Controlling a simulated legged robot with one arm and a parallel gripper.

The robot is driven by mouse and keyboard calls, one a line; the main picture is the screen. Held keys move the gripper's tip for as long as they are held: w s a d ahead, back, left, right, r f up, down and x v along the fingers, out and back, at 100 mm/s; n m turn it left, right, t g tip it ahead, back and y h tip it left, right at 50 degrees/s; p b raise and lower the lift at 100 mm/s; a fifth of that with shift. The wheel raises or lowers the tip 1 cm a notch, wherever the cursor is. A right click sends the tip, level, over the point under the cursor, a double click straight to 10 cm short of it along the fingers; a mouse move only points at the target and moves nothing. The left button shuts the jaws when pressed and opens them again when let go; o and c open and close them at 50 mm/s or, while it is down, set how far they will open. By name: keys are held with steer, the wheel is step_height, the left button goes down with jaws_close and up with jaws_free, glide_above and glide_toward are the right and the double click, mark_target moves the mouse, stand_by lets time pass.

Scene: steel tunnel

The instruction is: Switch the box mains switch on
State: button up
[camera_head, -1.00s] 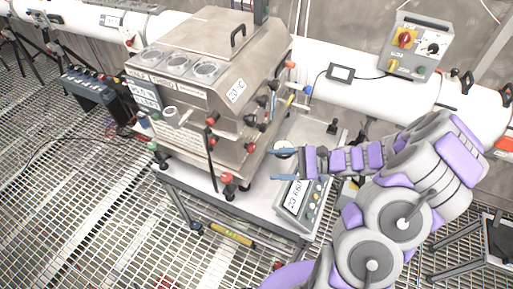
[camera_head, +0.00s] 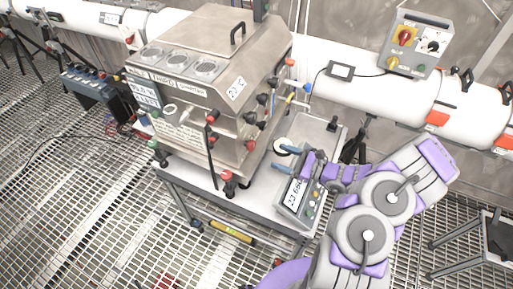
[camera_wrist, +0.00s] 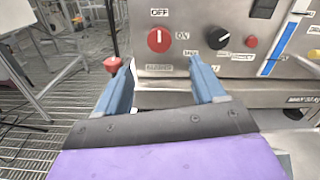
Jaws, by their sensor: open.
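In the wrist view, a round red switch knob (camera_wrist: 159,40) sits on a steel panel (camera_wrist: 213,18). OFF is printed above it, ON to its right, and a label reading MAINS below. Its pale mark looks upright, toward OFF. My gripper (camera_wrist: 162,62) is open and empty, with its blue fingers either side of the knob in the picture; the fingers look short of the panel. In the head view, my gripper (camera_head: 285,158) is beside the right side of the steel box (camera_head: 190,95), above the trolley top. The mains knob cannot be made out there.
A black knob (camera_wrist: 217,39) and a red button (camera_wrist: 251,41) are right of the switch. A red-topped lever (camera_wrist: 112,63) stands near the left finger. White pipes run behind.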

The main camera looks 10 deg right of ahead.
mark_target(254, 146)
steer(key=b+x, duration=0.1)
steer(key=x, duration=0.9)
steer(key=shift+w+a, duration=0.1)
steer(key=shift+w, duration=0.05)
steer(key=shift+c, duration=0.2)
steer(key=c, duration=1)
